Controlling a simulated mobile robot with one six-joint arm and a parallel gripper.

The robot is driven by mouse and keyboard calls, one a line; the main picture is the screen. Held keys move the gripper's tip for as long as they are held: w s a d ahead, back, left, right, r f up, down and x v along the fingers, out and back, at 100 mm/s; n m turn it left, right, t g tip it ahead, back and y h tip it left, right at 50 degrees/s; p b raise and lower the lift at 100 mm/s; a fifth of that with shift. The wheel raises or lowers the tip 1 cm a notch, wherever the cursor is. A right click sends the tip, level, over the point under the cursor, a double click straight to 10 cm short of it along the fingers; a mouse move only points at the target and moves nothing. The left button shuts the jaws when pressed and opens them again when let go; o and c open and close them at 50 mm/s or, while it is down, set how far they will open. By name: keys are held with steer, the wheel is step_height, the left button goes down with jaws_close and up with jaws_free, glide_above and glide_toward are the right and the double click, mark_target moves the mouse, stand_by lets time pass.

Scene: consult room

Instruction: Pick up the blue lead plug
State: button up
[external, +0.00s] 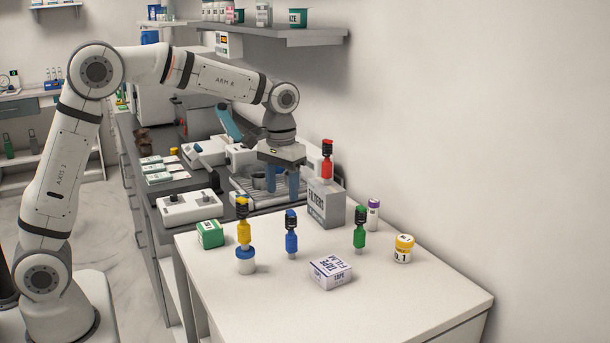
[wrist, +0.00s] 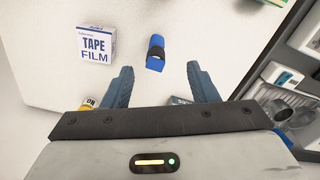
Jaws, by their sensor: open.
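The blue lead plug (external: 291,236) stands upright on the white table, with a black top and blue body. It also shows in the wrist view (wrist: 155,57), beyond and between my fingertips. My gripper (external: 294,185) is open and empty, with blue fingers pointing down behind the plug in the external view. In the wrist view the two fingers (wrist: 160,70) are spread apart and touch nothing that I can see.
A yellow plug (external: 243,230) stands on a blue-lidded jar to the left. A green plug (external: 360,230) stands to the right. A tape film box (external: 330,271) sits in front. A red plug (external: 327,160) stands on the filters box (external: 325,205). The table's front right is clear.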

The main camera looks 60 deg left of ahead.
mark_target(291, 211)
steer(key=shift+w+f, duration=0.2)
steer(key=shift+w, duration=0.35)
steer(key=shift+w+f, duration=0.15)
steer(key=shift+w, duration=0.35)
steer(key=shift+f, duration=0.3)
step_height(291, 211, down, 7)
steer(key=shift+d+f+p, duration=0.1)
steer(key=shift+p, duration=0.55)
jaws_close()
